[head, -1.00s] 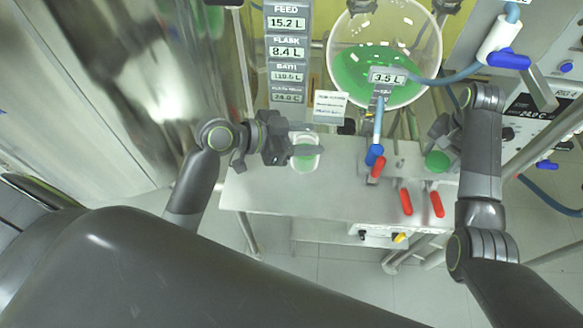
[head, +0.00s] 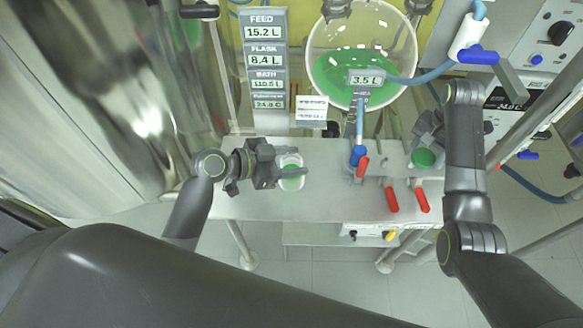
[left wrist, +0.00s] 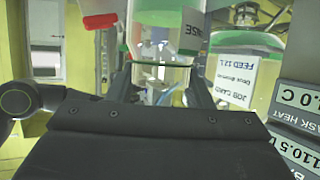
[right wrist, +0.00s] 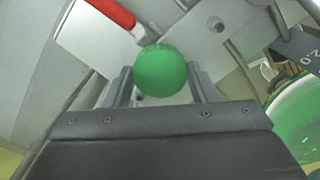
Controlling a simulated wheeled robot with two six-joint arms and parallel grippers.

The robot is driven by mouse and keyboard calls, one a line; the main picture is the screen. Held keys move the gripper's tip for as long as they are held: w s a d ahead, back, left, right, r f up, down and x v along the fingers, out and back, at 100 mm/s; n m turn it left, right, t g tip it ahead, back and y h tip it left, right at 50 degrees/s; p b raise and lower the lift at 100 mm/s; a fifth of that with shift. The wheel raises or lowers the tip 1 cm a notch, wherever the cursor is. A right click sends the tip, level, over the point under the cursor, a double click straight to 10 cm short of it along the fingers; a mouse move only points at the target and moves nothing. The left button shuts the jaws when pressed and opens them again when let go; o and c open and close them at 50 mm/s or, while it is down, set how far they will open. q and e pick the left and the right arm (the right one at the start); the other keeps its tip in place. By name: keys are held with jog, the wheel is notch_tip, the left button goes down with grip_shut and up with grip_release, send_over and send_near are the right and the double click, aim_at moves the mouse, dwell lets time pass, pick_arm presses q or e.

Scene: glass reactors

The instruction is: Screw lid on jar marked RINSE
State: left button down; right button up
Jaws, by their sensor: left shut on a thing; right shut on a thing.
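My left gripper (head: 290,172) is shut on a small clear jar (head: 293,183). In the head view its pale rim faces up, with green showing inside. My right gripper (right wrist: 162,85) is shut on a round green lid (right wrist: 161,71). The lid also shows in the head view (head: 423,158), over the right part of the bench. The lid and jar are well apart.
A metal bench (head: 325,200) lies below both grippers. Red valve handles (head: 392,200) and a blue valve (head: 357,155) stand between jar and lid. A glass vessel with green liquid (head: 362,65) is behind. A column of readouts (head: 266,60) stands behind the jar.

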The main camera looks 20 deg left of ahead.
pick_arm(q)
notch_tip(320, 180, down, 4)
jog(key=shift+r, duration=0.2)
pick_arm(e)
jog(key=shift+r, duration=0.25)
pick_arm(q)
jog(key=shift+f, duration=0.2)
pick_arm(e)
jog(key=shift+f, duration=0.15)
pick_arm(q)
jog(key=c, duration=0.7)
grip_release()
jog(key=shift+r, duration=0.1)
